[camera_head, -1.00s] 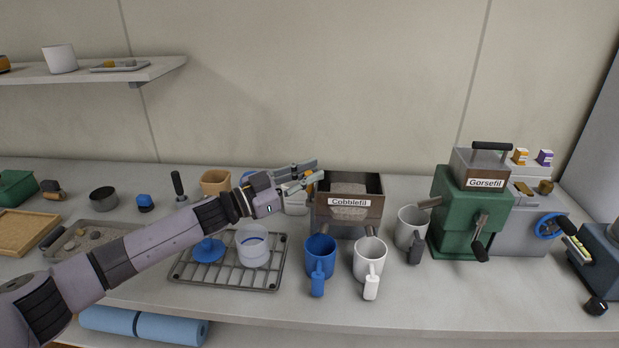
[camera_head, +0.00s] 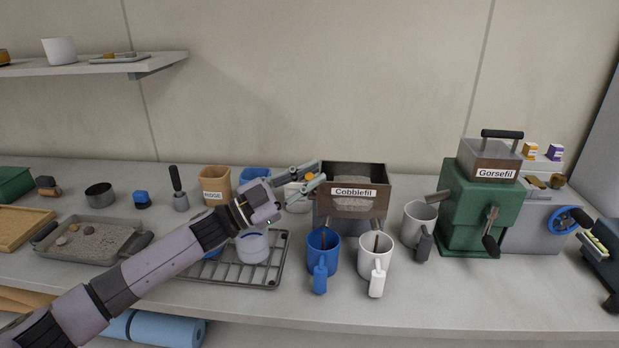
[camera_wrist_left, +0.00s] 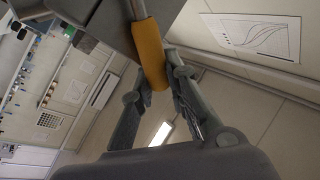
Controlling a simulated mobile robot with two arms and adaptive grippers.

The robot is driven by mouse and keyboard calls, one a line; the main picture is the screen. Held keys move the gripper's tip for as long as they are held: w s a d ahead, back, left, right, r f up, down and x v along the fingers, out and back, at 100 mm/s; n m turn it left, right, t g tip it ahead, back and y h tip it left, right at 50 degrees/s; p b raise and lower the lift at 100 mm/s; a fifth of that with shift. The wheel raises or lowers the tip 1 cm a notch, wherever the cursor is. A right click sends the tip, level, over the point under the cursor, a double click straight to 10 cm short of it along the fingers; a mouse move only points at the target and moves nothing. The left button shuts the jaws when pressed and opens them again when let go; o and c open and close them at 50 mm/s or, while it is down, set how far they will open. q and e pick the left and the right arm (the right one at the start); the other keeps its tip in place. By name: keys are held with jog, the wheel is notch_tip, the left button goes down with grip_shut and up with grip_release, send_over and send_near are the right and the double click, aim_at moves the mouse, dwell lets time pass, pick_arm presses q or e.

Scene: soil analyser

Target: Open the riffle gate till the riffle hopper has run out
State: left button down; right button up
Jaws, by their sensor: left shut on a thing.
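The riffle hopper (camera_head: 377,199), a brown box labelled "Cobblefil", stands mid-bench with grey-brown soil (camera_head: 352,204) showing inside. Its two spouts point down over a blue mug (camera_head: 320,264) and a white mug (camera_head: 376,266). A thin brown streak shows in the mouth of each mug, like falling soil. My left gripper (camera_head: 315,177) is at the hopper's left side. In the left wrist view, its fingers (camera_wrist_left: 158,88) are shut on an orange handle (camera_wrist_left: 149,42) on a grey rod, which I take as the riffle gate's handle. My right gripper is not in view.
A grey mug (camera_head: 417,224) and the green "Gorsefil" machine (camera_head: 465,215) stand to the right. A wire rack (camera_head: 270,277) with a white-blue container (camera_head: 252,248) lies under my left arm. A soil tray (camera_head: 120,238) is at the left. The front bench strip is clear.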

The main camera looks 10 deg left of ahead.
pick_arm(q)
jog(key=c, duration=1.6)
grip_release()
jog(key=shift+o, duration=0.2)
jog(key=shift+a, duration=0.1)
jog(key=v, duration=1.2)
